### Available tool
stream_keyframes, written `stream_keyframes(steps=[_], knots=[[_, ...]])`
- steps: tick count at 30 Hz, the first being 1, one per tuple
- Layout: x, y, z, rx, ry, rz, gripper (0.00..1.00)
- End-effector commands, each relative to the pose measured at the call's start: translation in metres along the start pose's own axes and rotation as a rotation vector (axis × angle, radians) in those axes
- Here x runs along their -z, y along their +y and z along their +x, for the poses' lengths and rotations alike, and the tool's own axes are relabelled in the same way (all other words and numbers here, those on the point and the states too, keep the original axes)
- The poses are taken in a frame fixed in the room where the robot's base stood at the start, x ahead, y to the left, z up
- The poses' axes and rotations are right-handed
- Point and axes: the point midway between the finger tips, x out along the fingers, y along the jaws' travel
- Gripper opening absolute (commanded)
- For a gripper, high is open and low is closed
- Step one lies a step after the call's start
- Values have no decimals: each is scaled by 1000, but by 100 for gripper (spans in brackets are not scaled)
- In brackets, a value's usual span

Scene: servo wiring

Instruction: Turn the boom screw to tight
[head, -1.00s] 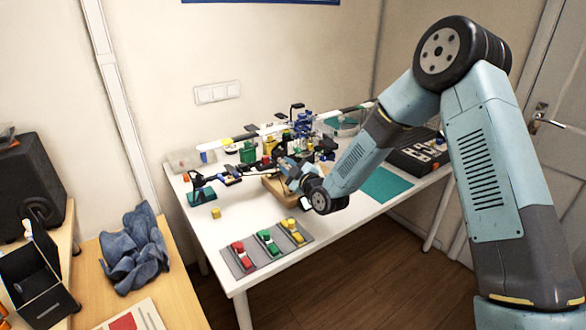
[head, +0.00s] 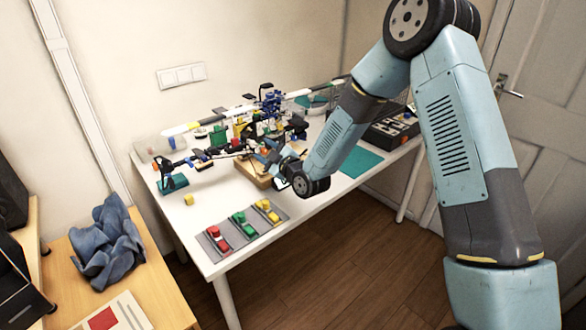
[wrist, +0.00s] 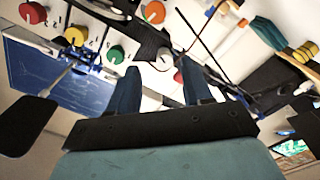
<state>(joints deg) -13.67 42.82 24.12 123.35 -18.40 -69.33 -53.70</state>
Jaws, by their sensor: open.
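My gripper (head: 268,155) is over the middle of the white table, beside the crowded assembly of coloured parts. In the wrist view my gripper (wrist: 160,75) has its two blue fingers spread, with nothing held between them. A red round knob with a white mark (wrist: 163,59) shows beyond the fingertips, between them in the picture. Whether the fingers touch it cannot be told. A green knob (wrist: 116,54) is left of it and an orange one (wrist: 153,12) is above. I cannot tell which part is the boom screw.
A grey tray (head: 226,247) with red, green and yellow pieces lies at the table's front. A small yellow cube (head: 189,200) and a black jointed stand on a teal base (head: 173,184) are at left. A teal mat (head: 361,162) lies at right.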

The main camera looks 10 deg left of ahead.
Motion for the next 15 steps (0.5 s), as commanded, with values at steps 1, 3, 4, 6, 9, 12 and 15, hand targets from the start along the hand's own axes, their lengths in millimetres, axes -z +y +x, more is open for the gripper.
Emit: stream_keyframes(steps=[1,3,4,6,9,12,15], knots=[[0,0,-3,0,-1,0,50],[-1,1,-7,-1,-1,-1,50],[-1,1,-9,-2,-1,-1,50],[-2,2,-14,-3,-2,-1,50],[-2,2,-19,-2,-3,-1,50],[-2,2,-25,-2,-3,0,50],[-2,2,-31,-3,-3,0,50]])
